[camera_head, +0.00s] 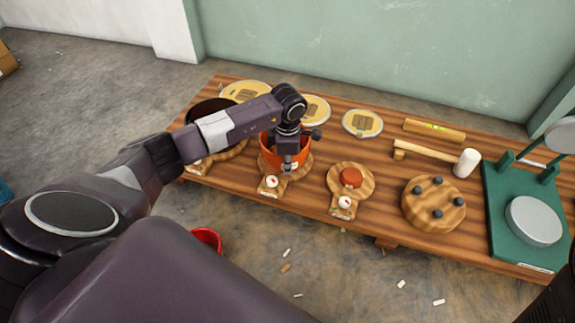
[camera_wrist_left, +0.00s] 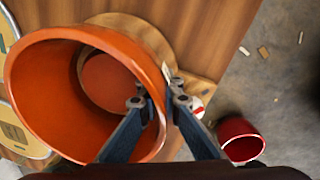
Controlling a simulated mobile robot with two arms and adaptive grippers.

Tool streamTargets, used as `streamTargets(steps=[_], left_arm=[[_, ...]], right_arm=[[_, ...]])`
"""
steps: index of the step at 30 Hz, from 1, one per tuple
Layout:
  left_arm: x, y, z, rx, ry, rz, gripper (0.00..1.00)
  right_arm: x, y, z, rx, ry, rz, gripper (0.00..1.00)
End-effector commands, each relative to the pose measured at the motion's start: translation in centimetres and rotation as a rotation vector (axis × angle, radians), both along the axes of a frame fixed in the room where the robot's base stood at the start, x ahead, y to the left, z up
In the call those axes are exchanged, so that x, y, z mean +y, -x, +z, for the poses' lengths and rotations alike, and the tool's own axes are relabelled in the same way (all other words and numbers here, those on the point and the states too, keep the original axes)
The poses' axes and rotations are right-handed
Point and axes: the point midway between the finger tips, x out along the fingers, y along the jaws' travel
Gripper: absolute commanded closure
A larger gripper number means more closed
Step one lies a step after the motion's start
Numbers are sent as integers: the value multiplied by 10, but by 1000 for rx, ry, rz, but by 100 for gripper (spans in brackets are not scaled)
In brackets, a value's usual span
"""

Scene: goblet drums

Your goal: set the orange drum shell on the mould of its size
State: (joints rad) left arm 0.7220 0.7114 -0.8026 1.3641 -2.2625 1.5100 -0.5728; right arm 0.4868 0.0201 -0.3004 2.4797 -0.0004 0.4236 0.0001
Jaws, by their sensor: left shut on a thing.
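The orange drum shell (camera_head: 269,157) is at the middle wooden mould (camera_head: 309,164) of the front row in the head view. My left gripper (camera_head: 289,163) is shut on the shell's wall at its near side. In the left wrist view the shell (camera_wrist_left: 50,95) opens toward the camera, with the left gripper's fingers (camera_wrist_left: 166,95) astride its rim. A tan ring and an orange disc show inside the shell. I cannot tell whether the shell rests on the mould or hangs just above it. My right gripper is not in view.
A smaller mould (camera_head: 364,191) with an orange-red top stands to the right; a dark shell (camera_head: 205,108) is at the left. A pegged round board (camera_head: 450,213), mallet (camera_head: 467,162) and green stand (camera_head: 497,222) lie further right. A red bucket (camera_wrist_left: 240,139) is on the floor.

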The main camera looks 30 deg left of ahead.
Motion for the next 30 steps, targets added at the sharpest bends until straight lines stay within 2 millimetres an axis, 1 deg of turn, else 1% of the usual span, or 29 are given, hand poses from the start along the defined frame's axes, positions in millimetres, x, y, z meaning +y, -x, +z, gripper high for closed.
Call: streamTargets(steps=[3,12,23,24,29,30], left_arm=[[1,0,0,-1,-2,1,100],[1,0,-5,0,-2,1,100],[1,1,-10,1,-3,1,100],[1,1,-10,1,-3,1,92],[1,1,-10,2,-2,0,75],[1,1,-10,2,-2,0,74]], right_arm=[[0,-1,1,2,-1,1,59],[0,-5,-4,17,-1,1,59],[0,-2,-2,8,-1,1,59],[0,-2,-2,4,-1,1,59],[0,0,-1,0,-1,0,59],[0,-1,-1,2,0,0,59]])
